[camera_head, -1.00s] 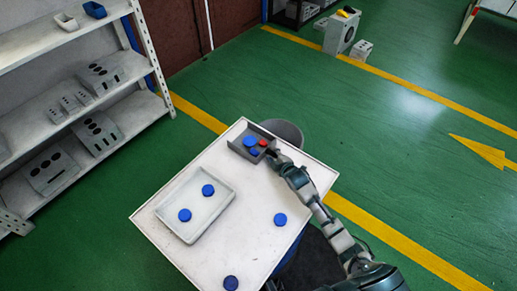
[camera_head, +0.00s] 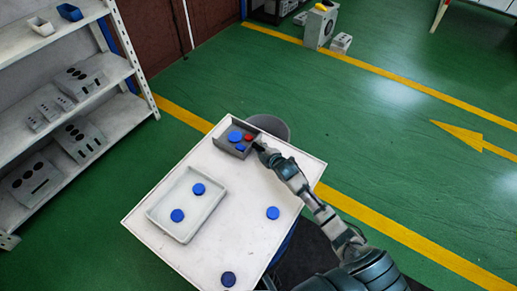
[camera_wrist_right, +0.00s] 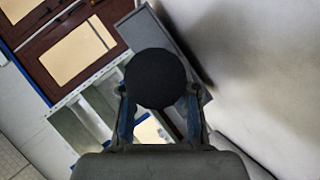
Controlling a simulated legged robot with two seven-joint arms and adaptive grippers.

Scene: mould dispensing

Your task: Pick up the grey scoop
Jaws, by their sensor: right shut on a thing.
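The grey scoop (camera_head: 229,147) is a shallow, open tray shape at the far corner of the white table. Blue pieces and a red piece (camera_head: 248,138) lie in it. My right gripper (camera_head: 260,148) is at the scoop's right end, where its handle is. In the right wrist view, a dark round handle end (camera_wrist_right: 156,78) sits between the two fingers of my right gripper (camera_wrist_right: 157,100), which are shut on it. I cannot tell whether the scoop rests on the table or is just above it. My left gripper is not in view.
The white table (camera_head: 240,190) carries a pale tray (camera_head: 186,232) with two blue discs. Loose blue discs (camera_head: 273,213) lie on the table's right and near side. A grey round bin (camera_head: 272,126) stands behind the far corner. Shelves (camera_head: 80,110) stand at left.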

